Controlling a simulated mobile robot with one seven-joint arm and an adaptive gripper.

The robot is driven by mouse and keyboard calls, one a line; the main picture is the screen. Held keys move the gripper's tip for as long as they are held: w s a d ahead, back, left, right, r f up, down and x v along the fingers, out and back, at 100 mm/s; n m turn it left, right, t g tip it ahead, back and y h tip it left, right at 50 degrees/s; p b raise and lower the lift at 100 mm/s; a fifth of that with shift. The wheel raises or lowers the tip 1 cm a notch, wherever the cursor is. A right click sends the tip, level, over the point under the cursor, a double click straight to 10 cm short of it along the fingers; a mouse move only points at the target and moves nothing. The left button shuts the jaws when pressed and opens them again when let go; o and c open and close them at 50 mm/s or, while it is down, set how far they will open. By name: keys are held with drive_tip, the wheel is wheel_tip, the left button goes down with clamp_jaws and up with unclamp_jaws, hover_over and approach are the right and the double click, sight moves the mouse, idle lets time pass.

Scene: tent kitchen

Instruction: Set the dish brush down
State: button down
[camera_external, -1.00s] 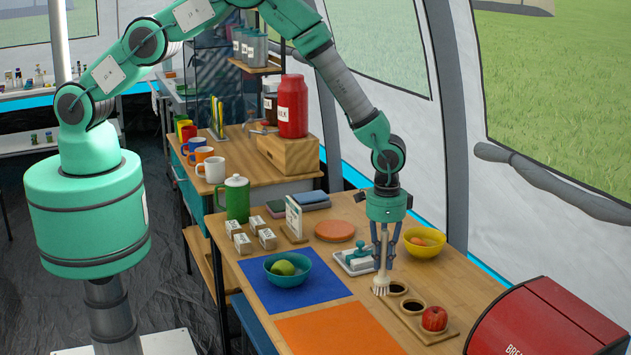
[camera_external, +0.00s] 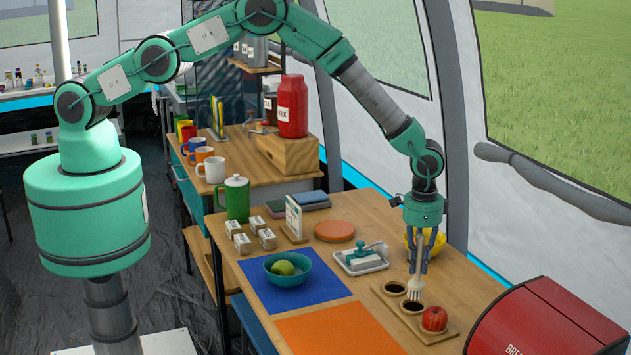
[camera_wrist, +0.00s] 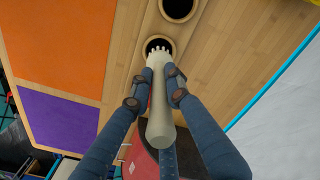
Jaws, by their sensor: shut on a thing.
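The dish brush (camera_external: 417,286) is white, with bristles pointing down and its handle upward. My gripper (camera_external: 417,266) is shut on its handle and holds it nearly upright. In the wrist view the brush (camera_wrist: 160,115) lies between the fingers of my gripper (camera_wrist: 158,82). The bristle end shows at one dark round hole of a wooden holder (camera_external: 420,333). I cannot tell whether the bristles touch the holder or hover above it. An apple sits at the near end of the holder.
A yellow bowl (camera_external: 439,241) stands just behind my gripper. A white tray with a teal-handled item (camera_external: 366,252) is to the left. A teal bowl (camera_external: 288,274) stands on a blue mat (camera_external: 315,302). The red bread bin (camera_external: 550,322) is at the near right.

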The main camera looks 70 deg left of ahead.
sight(421, 235)
drive_tip(key=shift+f, duration=1.75)
drive_tip(key=shift+f, duration=0.2)
drive_tip(key=c, duration=1.7)
unclamp_jaws()
drive_tip(key=shift+o, duration=0.2)
drive_tip(key=shift+r, duration=0.1)
drive_tip(key=shift+r, duration=0.15)
drive_tip(key=shift+r, duration=5.95)
